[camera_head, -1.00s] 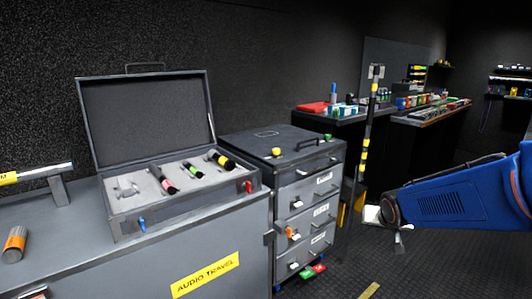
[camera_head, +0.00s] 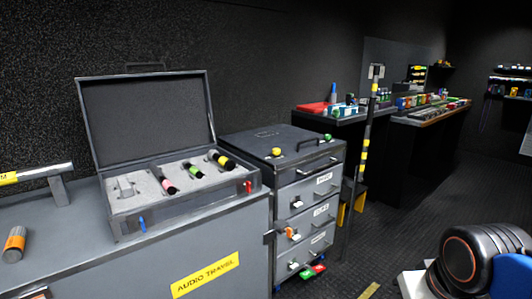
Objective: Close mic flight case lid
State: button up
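The mic flight case (camera_head: 188,206) stands on the grey counter at the left. Its lid (camera_head: 146,118) is open, standing up and leaning slightly back near the dark wall. Grey foam inside holds microphones with pink, green and yellow bands, and one foam slot at the left looks empty. A blue latch (camera_head: 142,224) and a red latch (camera_head: 248,187) show on the case's front. A black and blue part of my arm is at the bottom right, far from the case. My gripper's fingers are not visible.
A drawer cabinet (camera_head: 310,190) with a yellow and a green knob on top stands right of the counter (camera_head: 90,270). A thin upright pole (camera_head: 364,150) with yellow bands stands beside it. An orange-banded cylinder (camera_head: 14,244) lies left of the case. Dark floor is open at right.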

aim_at(129, 119)
jog(key=u, duration=0.55)
jog(key=i+j+u, duration=0.1)
jog(key=j+u, duration=0.3)
jog(key=i+j+u, duration=0.15)
jog(key=j+u, duration=0.25)
jog(key=i+j+u, duration=0.15)
jog(key=u, duration=0.25)
jog(key=i+j, duration=0.05)
jog(key=j, duration=0.05)
